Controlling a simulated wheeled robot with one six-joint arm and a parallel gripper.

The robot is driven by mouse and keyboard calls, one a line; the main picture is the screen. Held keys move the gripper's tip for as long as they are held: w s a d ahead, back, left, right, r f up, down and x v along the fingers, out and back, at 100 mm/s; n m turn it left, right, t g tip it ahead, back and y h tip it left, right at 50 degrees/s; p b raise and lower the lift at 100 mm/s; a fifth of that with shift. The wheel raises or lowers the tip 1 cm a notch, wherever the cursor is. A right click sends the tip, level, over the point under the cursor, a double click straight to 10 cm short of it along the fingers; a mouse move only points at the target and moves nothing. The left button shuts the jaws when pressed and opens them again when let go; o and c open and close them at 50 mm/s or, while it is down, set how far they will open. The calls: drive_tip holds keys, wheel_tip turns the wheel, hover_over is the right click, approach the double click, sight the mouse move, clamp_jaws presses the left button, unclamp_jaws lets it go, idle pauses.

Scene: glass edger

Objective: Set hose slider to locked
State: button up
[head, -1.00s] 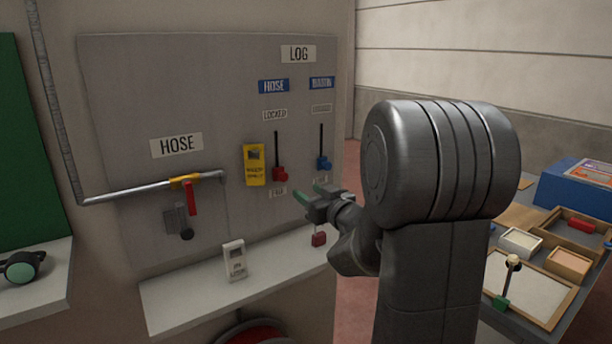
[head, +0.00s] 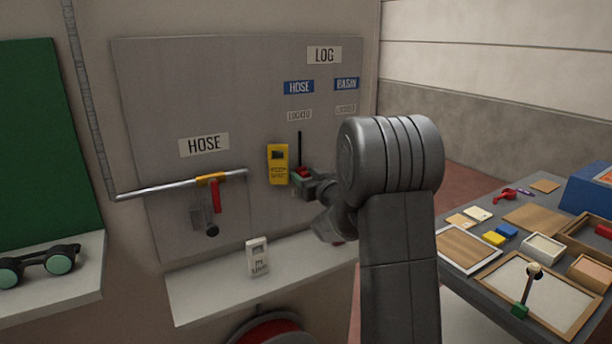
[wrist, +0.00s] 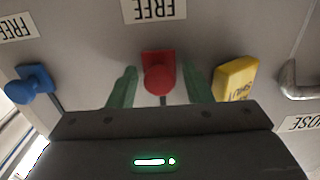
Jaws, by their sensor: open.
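The red hose slider knob (head: 303,172) sits at the bottom of its dark vertical slot (head: 299,143), under the blue HOSE label (head: 299,87) and the LOCKED label (head: 299,115). In the wrist view the red knob (wrist: 159,74) is beside the FREE label (wrist: 154,9). My gripper (wrist: 160,88) is open, with one green finger on each side of the knob; I cannot tell whether they touch it. In the head view my gripper (head: 302,180) partly covers the knob.
A yellow device (head: 278,164) hangs left of the slider; it also shows in the wrist view (wrist: 235,79). The blue slider knob (wrist: 32,83) is on the other side. A pipe with a red-handled valve (head: 216,196) is farther left. A shelf (head: 210,287) juts out below.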

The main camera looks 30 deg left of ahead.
sight(300, 134)
clamp_jaws()
wheel_tip(300, 134, up, 12)
drive_tip(key=p, duration=0.5)
drive_tip(key=shift+f, duration=0.2)
unclamp_jaws()
drive_tip(key=shift+d+f, duration=0.1)
drive_tip(key=shift+d, duration=0.05)
